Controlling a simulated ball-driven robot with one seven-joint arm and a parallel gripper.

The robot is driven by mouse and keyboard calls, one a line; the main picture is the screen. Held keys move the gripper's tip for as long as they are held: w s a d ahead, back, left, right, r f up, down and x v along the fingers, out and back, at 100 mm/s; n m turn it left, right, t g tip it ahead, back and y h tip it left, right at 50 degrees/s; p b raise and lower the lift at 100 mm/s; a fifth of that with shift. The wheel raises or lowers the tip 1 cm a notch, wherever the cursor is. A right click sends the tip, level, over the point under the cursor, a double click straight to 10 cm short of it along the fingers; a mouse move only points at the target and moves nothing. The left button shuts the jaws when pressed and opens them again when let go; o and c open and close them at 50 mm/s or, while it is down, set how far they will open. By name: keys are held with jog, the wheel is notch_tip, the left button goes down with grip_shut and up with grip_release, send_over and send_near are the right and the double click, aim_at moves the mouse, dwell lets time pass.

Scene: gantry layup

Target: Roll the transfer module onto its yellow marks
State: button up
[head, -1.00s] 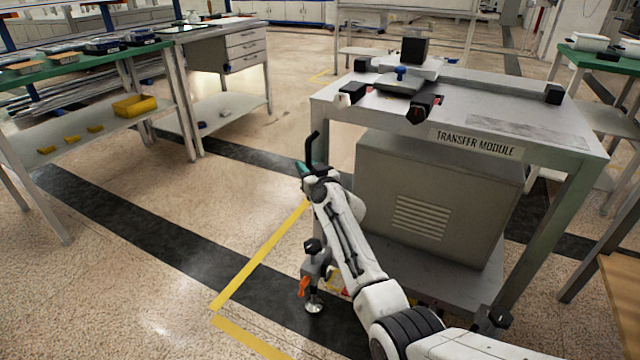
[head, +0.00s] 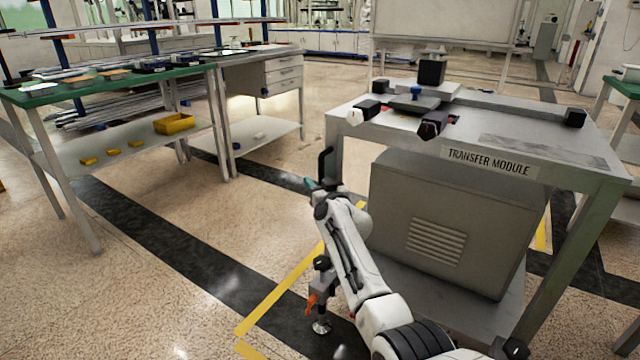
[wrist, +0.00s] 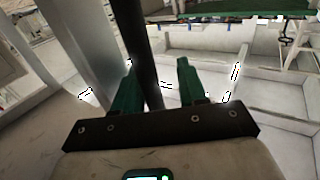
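The transfer module (head: 575,165) is a grey wheeled table with a lettered front label (head: 490,161) and a large grey box on its lower shelf. A black upright handle (head: 325,165) is at its left end. My gripper (head: 311,184) is at this handle. In the wrist view my gripper (wrist: 158,80) has its green fingers apart, with the black handle bar (wrist: 135,45) between them, nearer the left finger; a gap shows on the right. A yellow floor mark (head: 285,287) runs left of the module's front-left foot (head: 321,327). Another yellow mark (head: 542,235) shows behind its right side.
A green-topped bench (head: 110,85) with yellow bins (head: 175,123) on its shelf stands at left. A drawer bench (head: 285,75) stands behind it. Black floor strips cross the floor. Open floor lies left of the module. Another bench (head: 625,88) edges in at right.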

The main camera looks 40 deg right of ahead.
jog(key=shift+o, duration=0.9)
jog(key=shift+w+a, duration=0.15)
jog(key=shift+a, duration=0.35)
jog(key=shift+d, duration=0.2)
jog(key=p+v, duration=0.5)
jog(key=v, duration=0.6)
jog(key=shift+d, duration=0.25)
